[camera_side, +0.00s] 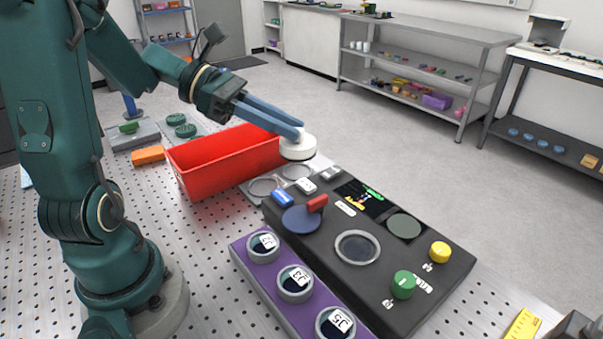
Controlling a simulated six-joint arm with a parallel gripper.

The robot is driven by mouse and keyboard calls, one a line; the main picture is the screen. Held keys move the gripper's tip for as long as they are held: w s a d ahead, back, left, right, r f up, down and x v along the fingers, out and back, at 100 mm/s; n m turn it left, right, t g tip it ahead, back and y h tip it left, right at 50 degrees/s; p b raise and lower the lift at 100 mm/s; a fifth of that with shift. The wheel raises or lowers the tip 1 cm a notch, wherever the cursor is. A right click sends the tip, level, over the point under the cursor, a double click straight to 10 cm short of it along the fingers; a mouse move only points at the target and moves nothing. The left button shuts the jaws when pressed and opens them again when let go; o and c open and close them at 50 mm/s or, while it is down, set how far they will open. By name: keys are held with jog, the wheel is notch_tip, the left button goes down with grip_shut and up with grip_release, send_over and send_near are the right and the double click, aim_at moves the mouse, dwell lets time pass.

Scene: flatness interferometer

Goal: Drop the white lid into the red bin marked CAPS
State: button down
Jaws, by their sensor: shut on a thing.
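The white lid (298,149) is a short round cap, held at the tips of my gripper (296,134). My gripper has long blue fingers and is shut on the lid. The red bin (190,183) is an open rectangular box on the perforated table, left of the lid. The lid is in the air by the bin's right end; I cannot tell whether it is over the opening. No CAPS marking is readable on the bin, and its floor is mostly hidden.
A black instrument (320,277) with a yellow knob (439,252) and a green knob (403,284) stands right of the bin. A purple rack (247,268) with several labelled round pieces lies in front.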

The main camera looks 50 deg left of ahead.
jog(key=s+d+f+m+g+h, duration=0.3)
jog(key=s+d+f+m+g, duration=0.15)
jog(key=m+g, duration=0.25)
jog(key=s+a+f+m+g+y, duration=0.35)
jog(key=s+m+g+y, duration=0.35)
jog(key=m, duration=0.3)
jog(key=s+a+f+m+g+y, duration=0.2)
jog(key=s+a+m+g+y, duration=0.2)
jog(key=m+g+y, duration=0.4)
notch_tip(320, 180, up, 6)
jog(key=m+t+y, duration=1.2)
jog(key=m+t, duration=0.3)
jog(key=m, duration=0.5)
send_over(237, 155)
jog(key=w+a, duration=0.2)
jog(key=shift+d+f, duration=0.15)
jog(key=shift+f, duration=1.3)
jog(key=shift+d+f, duration=0.1)
jog(key=shift+f, duration=1.3)
